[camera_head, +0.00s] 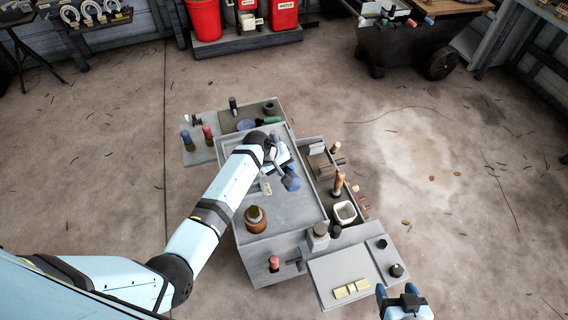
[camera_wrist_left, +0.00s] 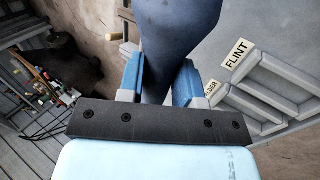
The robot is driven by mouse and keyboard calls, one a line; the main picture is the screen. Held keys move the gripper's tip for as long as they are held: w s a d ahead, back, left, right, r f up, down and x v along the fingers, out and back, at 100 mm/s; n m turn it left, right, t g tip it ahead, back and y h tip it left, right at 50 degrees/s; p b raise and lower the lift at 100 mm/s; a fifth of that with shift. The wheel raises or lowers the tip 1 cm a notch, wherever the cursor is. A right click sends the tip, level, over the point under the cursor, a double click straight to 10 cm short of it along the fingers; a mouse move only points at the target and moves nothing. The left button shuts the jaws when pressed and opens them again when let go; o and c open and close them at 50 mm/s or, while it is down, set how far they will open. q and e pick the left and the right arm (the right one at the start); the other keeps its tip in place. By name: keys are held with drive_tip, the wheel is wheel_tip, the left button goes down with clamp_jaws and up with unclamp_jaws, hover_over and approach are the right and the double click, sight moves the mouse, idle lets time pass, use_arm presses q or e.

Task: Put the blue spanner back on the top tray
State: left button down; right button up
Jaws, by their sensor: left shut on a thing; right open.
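My left gripper (camera_head: 287,172) is over the grey top tray (camera_head: 290,212) of the caddy. It is shut on a blue thing (camera_head: 292,184), which I take to be the blue spanner. In the left wrist view, the dark blue spanner (camera_wrist_left: 176,30) stands large between the two blue fingers of my left gripper (camera_wrist_left: 158,82). Its far end is out of that view, and I cannot tell whether it touches the tray. My right gripper (camera_head: 402,296) is open and empty near the bottom edge, beside the front right side tray (camera_head: 325,272).
A brown bottle (camera_head: 255,220) stands at the tray's front left. A right-hand compartment holds wooden-handled tools (camera_head: 338,182) and a white cup (camera_head: 344,212). A back side tray (camera_head: 201,152) holds bottles. The wrist view shows a FLINT label (camera_wrist_left: 238,55) beside slots. Bare tray lies around the bottle.

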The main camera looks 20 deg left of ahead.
use_arm(q)
drive_tip(key=shift+r, duration=0.1)
drive_tip(key=shift+r+p, duration=0.1)
drive_tip(key=shift+p, duration=0.35)
drive_tip(key=shift+f, duration=0.2)
wheel_tip(320, 180, down, 5)
drive_tip(key=b, duration=0.3)
drive_tip(key=shift+r, duration=0.1)
drive_tip(key=shift+f, duration=0.45)
